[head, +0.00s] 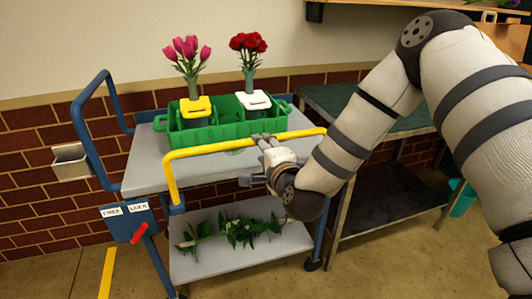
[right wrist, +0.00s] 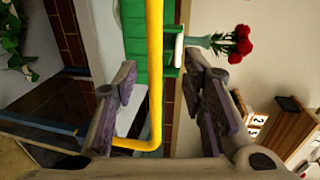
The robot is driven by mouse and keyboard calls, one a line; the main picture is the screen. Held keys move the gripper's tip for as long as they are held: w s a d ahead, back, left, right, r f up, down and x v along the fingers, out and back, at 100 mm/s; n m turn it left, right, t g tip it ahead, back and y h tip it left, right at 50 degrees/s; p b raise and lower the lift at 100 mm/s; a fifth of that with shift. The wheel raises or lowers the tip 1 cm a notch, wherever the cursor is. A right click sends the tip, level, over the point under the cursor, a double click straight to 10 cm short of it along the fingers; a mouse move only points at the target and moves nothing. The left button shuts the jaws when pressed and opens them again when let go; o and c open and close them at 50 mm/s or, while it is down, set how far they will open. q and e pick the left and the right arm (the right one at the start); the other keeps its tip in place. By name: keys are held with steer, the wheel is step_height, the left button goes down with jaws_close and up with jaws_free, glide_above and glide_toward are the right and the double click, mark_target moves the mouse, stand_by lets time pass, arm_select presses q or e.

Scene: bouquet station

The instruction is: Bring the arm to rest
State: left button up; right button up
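My right gripper (head: 257,160) is in front of the right part of the cart's yellow handle bar (head: 215,147). In the right wrist view its fingers (right wrist: 163,80) are wide apart. The yellow bar (right wrist: 156,60) runs through the gap between them in that picture, with space on both sides. I cannot tell how deep the bar lies between the fingers. Nothing is held. My left gripper is not in view.
The cart's grey top (head: 143,170) carries a green crate (head: 220,130) holding pink tulips (head: 187,48) and red roses (head: 248,43) in vases. Green stems (head: 240,231) lie on its lower shelf (head: 205,265). A red lever (head: 139,233) sits beside FREE and LOCK labels. A dark table (head: 345,108) stands at right.

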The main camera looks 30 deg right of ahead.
steer(key=v, duration=0.2)
steer(key=shift+s+a, duration=0.1)
steer(key=shift+s, duration=0.25)
steer(key=s+a+f+n+g+y, duration=0.2)
steer(key=s+a+f+n+g, duration=0.25)
steer(key=s+f, duration=0.45)
steer(key=s+a+f+n+g+y, duration=0.2)
steer(key=s+a+f+n+g, duration=0.15)
steer(key=s+f+n, duration=0.55)
steer(key=s+f+n+g, duration=0.2)
steer(key=s+f+g, duration=0.1)
steer(key=s, duration=0.6)
steer(key=s+f+n+g, duration=0.2)
steer(key=s+g, duration=0.1)
steer(key=s, duration=0.6)
steer(key=s+f+n+g, duration=0.3)
steer(key=s+g, duration=0.1)
steer(key=s, duration=0.5)
steer(key=shift+d+f+p, duration=0.3)
steer(key=shift+d, duration=0.15)
steer(key=shift+w, duration=0.15)
